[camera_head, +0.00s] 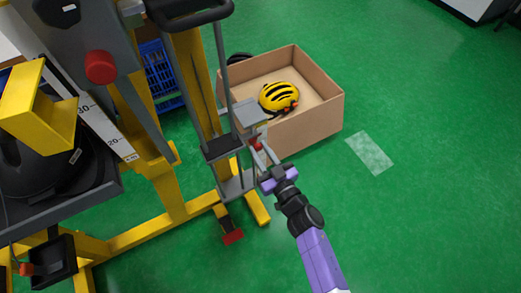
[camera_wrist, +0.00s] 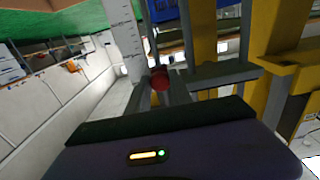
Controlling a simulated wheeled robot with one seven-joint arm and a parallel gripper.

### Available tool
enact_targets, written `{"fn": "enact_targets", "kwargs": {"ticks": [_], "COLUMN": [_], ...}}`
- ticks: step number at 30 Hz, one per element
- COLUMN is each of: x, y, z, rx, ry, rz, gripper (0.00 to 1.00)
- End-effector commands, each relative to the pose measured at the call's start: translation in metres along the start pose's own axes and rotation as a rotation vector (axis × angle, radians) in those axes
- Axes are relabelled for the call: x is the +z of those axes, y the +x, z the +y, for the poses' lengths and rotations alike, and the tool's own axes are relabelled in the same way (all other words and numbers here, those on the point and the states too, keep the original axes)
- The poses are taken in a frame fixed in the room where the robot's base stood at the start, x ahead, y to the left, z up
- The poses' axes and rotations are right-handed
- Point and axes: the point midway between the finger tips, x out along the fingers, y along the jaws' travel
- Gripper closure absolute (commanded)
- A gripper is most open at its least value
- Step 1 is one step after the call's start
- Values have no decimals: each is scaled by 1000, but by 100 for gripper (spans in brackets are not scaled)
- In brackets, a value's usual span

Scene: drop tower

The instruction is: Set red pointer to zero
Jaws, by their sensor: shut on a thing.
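The red pointer (camera_wrist: 160,77) shows as a round red knob between my fingers in the wrist view. My gripper (camera_head: 260,150) is shut on it at the right side of the tower. In the head view only a small red part of the pointer (camera_head: 257,145) shows between the fingers. A white scale (camera_wrist: 122,35) with marks and numbers stands upright just left of the knob in the wrist view; its numbers are too small to read. Which mark the pointer is at cannot be told.
The yellow and grey tower frame (camera_head: 190,85) stands left of my gripper, with a larger red knob (camera_head: 99,67) on it. A cardboard box (camera_head: 310,122) with a yellow helmet (camera_head: 279,97) is just behind.

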Motion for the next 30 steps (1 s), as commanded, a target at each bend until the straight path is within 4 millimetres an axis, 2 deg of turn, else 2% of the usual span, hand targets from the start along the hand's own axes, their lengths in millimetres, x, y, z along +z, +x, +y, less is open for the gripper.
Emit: {"fn": "enact_targets", "kwargs": {"ticks": [1, 2, 12, 13, 15, 16, 30], "x": [-9, -10, -11, -12, -12, -11, -7], "y": [0, 0, 0, 0, 0, 0, 0], "z": [0, 0, 0, 0, 0, 0, -2], "rx": [0, 0, -2, -2, -1, -1, -3], "ry": [2, 2, 1, 1, 0, 0, 0], "rz": [1, 1, 7, 7, 7, 6, -1], "gripper": [100, 100, 100, 68, 54, 52, 52]}}
